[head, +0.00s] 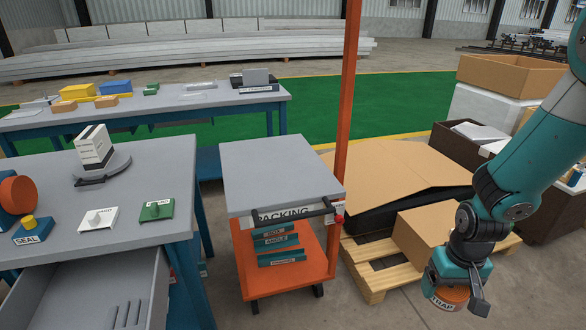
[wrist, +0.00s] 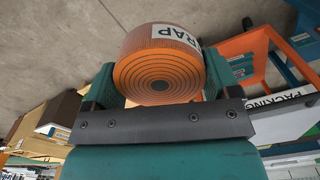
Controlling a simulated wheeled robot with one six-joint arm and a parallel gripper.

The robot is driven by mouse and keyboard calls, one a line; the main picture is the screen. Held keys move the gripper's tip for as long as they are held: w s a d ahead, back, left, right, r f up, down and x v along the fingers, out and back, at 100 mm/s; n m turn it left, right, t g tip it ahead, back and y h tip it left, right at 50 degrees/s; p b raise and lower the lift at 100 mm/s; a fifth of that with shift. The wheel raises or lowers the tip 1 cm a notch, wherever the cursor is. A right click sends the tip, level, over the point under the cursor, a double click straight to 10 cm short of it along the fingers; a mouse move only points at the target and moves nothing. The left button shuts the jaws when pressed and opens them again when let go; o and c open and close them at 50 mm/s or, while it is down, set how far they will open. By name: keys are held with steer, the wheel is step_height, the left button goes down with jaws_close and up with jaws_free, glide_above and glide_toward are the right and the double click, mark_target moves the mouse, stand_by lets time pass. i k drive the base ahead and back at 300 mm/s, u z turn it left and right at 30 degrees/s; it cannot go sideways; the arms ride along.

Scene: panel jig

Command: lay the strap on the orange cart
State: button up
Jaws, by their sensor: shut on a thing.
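The strap is an orange roll with dark spiral windings and a white label. In the wrist view the strap (wrist: 160,62) sits between the fingers of my gripper (wrist: 158,85), which is shut on it. The cart also shows in the wrist view (wrist: 250,45).
An orange post (head: 347,90) rises at the cart's right rear. A wooden pallet (head: 372,279) with cardboard (head: 400,185) and a box (head: 425,232) lies between cart and arm. A workbench (head: 130,165) with an open drawer (head: 110,290) stands left of the cart.

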mark_target(277, 174)
steer(key=u, duration=0.3)
steer(key=i, duration=1.65)
steer(key=z, duration=0.05)
